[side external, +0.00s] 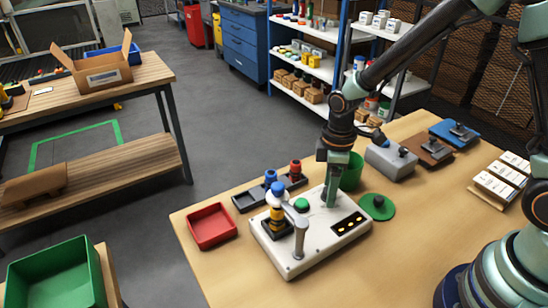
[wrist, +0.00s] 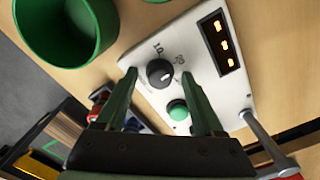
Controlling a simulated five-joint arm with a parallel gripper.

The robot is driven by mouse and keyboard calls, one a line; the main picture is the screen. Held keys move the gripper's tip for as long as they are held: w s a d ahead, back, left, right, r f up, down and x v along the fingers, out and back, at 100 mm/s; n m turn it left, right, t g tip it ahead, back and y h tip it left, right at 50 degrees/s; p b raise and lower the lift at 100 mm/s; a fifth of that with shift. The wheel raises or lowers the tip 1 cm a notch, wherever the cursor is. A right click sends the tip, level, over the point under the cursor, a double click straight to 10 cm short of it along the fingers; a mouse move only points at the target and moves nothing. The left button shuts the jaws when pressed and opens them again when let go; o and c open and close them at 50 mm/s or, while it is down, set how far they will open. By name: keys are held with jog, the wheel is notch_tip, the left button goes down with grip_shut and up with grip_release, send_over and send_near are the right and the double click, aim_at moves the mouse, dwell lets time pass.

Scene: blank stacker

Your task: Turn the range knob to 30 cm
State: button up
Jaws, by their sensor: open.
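The range knob (wrist: 160,73) is a round black knob on a white panel (wrist: 205,90). Small printed numbers stand around it; a 10 is legible, the others are too small or blurred. A light mark shows on the knob, but I cannot tell exactly where it points. My gripper (wrist: 160,77) is open, with one green finger on each side of the knob; I cannot tell whether they touch it. In the side view my gripper (side external: 331,204) points down at the panel (side external: 290,262) and hides the knob.
A green button (wrist: 177,110) sits beside the knob, and a dark display (wrist: 222,42) with orange marks lies further off. A lever post (side external: 299,232) stands on the panel. A green cup (side external: 352,172) is close behind my gripper. A red tray (side external: 211,226) lies left.

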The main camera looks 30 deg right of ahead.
grip_shut()
dwell(0.3)
jog(key=m, duration=0.5)
jog(key=shift+m, duration=0.4)
jog(key=m, duration=0.6)
jog(key=shift+r, duration=0.1)
dwell(0.4)
grip_release()
